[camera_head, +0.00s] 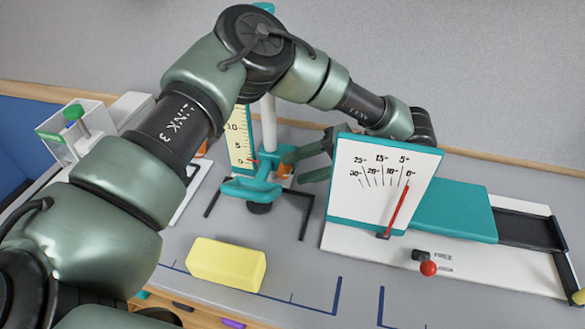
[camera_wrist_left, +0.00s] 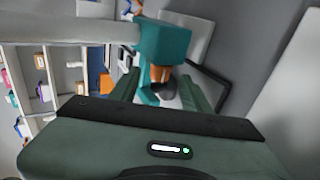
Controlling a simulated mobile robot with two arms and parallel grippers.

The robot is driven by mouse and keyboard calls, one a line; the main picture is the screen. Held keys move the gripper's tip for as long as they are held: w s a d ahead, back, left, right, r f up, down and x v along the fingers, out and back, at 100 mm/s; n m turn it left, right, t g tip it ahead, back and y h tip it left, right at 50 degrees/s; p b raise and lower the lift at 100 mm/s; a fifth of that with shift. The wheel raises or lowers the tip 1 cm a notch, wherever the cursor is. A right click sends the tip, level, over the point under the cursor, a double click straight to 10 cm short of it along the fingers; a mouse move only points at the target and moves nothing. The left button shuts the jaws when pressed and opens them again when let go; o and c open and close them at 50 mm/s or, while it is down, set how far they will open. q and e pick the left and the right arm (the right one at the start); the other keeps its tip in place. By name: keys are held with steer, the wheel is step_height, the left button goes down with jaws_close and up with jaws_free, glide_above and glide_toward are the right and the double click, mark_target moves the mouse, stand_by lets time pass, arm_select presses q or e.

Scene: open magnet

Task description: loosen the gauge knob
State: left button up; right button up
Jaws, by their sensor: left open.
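A gauge stand has a yellow ruler scale (camera_head: 240,140) and a teal slider and base (camera_head: 250,190) on a light post. A small orange knob (camera_head: 286,171) shows on the teal slider, and it also appears in the left wrist view (camera_wrist_left: 160,74) under a teal block (camera_wrist_left: 165,40). My left gripper (camera_head: 295,167) reaches in from the right side of the stand with its fingers apart. In the left wrist view the knob lies ahead, between the two open fingers (camera_wrist_left: 160,88); I cannot tell whether they touch it. My right gripper is not in view.
A white dial panel (camera_head: 370,200) with a red needle stands right of the gripper, close to my wrist. A red-knobbed lever (camera_head: 428,268) is on its base. A yellow block (camera_head: 226,264) lies in front. A clear box (camera_head: 62,130) stands at left.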

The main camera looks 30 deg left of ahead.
mark_target(284, 171)
arm_select(q)
steer(key=shift+x, duration=1.2)
jaws_close()
